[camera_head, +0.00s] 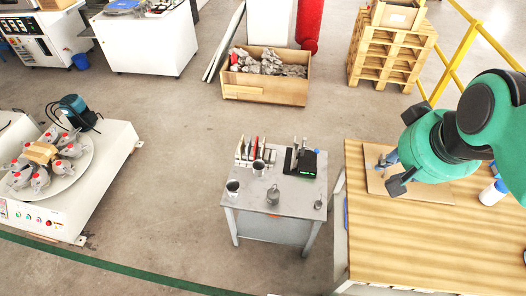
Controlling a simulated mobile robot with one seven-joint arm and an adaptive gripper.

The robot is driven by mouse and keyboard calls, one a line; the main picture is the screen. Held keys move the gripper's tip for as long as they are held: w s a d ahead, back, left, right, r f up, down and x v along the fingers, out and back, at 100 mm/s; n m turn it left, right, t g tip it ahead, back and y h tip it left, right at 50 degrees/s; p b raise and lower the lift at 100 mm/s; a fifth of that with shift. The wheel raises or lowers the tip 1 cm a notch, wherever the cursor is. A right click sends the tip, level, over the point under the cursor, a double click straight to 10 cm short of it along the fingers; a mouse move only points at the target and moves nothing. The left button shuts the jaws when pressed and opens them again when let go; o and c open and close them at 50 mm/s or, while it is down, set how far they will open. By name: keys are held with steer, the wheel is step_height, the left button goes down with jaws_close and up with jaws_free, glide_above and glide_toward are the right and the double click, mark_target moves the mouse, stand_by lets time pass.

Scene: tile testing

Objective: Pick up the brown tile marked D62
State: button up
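I cannot make out any tile with the marking D62; no lettering is readable at this size. My green and black arm reaches in from the right over the wooden-topped table (400,250). A flat tan board (440,192) lies on that table under the arm, partly hidden by it. The end of my arm with my gripper (389,172) is over the board's left part. A small grey-blue item shows beside it. The fingers are small and partly hidden, so I cannot tell whether they are open or shut, or whether they hold anything.
A white bottle (493,193) stands right of the board. A grey table (245,200) with cups, a weight and a scale stands left of the wooden table. A rotary machine (100,180) is far left. A crate (265,92), pallets (390,50) and a yellow railing (455,60) are behind.

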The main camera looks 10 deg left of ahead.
steer(key=w+a+f+g, duration=0.1)
steer(key=w+a, duration=0.4)
steer(key=w, duration=0.8)
steer(key=w+a+f+g, duration=0.15)
steer(key=w+a, duration=0.35)
steer(key=w, duration=0.9)
steer(key=w+a+f+p, duration=0.1)
steer(key=w+a+f, duration=0.9)
steer(key=w+f, duration=0.35)
steer(key=w+a+f+g, duration=0.1)
steer(key=w+a+f, duration=0.2)
steer(key=f, duration=0.6)
steer(key=w+a+f, duration=0.3)
steer(key=a+f, duration=0.4)
steer(key=f, duration=0.3)
steer(key=w+a+f+g, duration=0.1)
steer(key=w+a+f, duration=0.2)
steer(key=f, duration=0.7)
steer(key=shift+w+a+g+p, duration=0.15)
steer(key=shift+a+g+p, duration=0.2)
steer(key=shift+a, duration=0.75)
steer(key=shift+f, duration=0.1)
steer(key=shift+f+b, duration=0.9)
steer(key=shift+f, duration=3.3)
